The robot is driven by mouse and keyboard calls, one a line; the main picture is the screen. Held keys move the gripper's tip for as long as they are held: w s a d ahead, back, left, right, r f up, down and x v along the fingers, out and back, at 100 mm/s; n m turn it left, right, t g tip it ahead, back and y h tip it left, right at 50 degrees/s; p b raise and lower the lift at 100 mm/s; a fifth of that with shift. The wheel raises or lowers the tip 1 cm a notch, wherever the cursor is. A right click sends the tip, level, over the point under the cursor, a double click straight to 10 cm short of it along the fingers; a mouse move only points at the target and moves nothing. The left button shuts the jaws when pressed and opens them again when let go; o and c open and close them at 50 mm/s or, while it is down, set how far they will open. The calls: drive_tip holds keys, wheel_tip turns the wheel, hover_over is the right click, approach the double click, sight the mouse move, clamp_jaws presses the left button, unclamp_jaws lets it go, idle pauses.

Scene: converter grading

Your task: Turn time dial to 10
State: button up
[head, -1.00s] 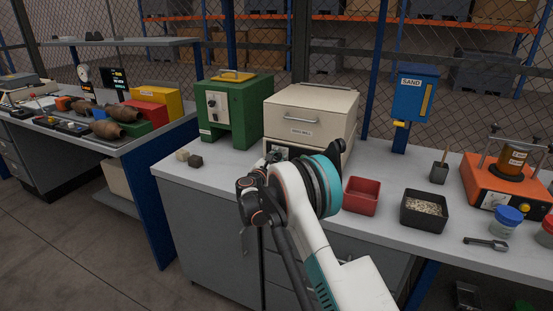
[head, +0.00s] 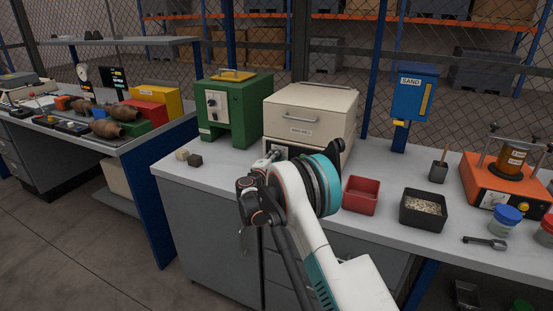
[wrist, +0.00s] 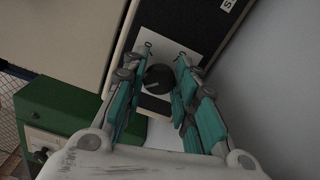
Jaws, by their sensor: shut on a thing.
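The cream mill (head: 310,115) stands on the bench, with a label on its front. Its black lower panel (wrist: 185,35) fills the upper middle of the wrist view. A round dark dial (wrist: 159,78) sits on that panel, with a lighter mark on its face. My gripper (wrist: 161,62) is shut on the dial, with one finger on each side. In the head view my gripper (head: 268,160) is at the mill's lower front, and my arm hides much of that panel and the dial.
A red bin (head: 360,195), a black tray of pale grains (head: 424,210) and a blue sand dispenser (head: 414,92) are to the right. Bare bench top lies around the blocks.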

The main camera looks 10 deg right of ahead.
idle(0.3)
drive_tip(key=o, duration=1)
drive_tip(key=v, duration=1.2)
drive_tip(key=shift+f, duration=0.1)
drive_tip(key=shift+d, duration=0.1)
